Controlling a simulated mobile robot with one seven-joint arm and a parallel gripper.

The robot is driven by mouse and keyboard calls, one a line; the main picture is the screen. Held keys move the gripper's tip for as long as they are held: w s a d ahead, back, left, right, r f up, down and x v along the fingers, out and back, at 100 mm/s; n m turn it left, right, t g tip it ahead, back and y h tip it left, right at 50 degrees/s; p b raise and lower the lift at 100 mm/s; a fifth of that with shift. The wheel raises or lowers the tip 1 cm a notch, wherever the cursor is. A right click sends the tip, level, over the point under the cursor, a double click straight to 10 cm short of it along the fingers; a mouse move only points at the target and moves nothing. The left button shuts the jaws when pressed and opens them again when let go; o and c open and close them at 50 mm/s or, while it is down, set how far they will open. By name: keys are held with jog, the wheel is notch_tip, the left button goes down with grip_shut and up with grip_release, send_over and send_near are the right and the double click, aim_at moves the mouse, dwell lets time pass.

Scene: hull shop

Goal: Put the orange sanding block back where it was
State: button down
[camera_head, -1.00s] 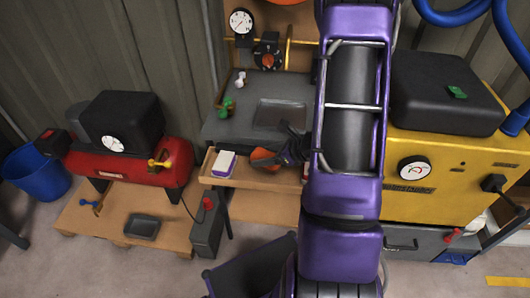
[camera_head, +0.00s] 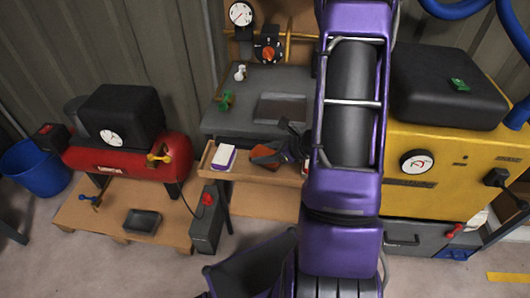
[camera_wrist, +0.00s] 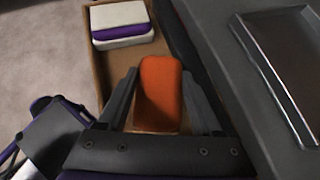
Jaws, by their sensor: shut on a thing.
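The orange sanding block (camera_wrist: 158,88) sits between the two dark fingers of my gripper (camera_wrist: 160,98) in the wrist view, gripped from both sides. The open wooden drawer (camera_wrist: 99,68) lies beneath it, and I cannot tell whether the block touches the drawer's floor. In the head view the block (camera_head: 263,153) shows at the drawer (camera_head: 262,173), partly hidden by my gripper (camera_head: 272,153). A white and purple block (camera_wrist: 122,31) lies at the drawer's far end in the wrist view, apart from the orange one; it also shows in the head view (camera_head: 223,158).
A grey bench top (camera_head: 243,122) with a shallow metal tray (camera_head: 281,108) and a green item (camera_head: 225,101) stands behind the drawer. A red compressor (camera_head: 125,160) is at left, a yellow machine (camera_head: 455,170) at right. Drawer floor is bare between the two blocks.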

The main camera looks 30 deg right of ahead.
jog(key=shift+f+b, duration=0.45)
grip_release()
jog(key=shift+d, duration=0.1)
jog(key=shift+s+d+r, duration=0.3)
jog(key=shift+r, duration=0.05)
jog(key=p+v, duration=0.3)
jog(key=v, duration=1.3)
jog(key=shift+s+r, duration=0.15)
jog(key=shift+r, duration=0.15)
jog(key=shift+a, duration=0.15)
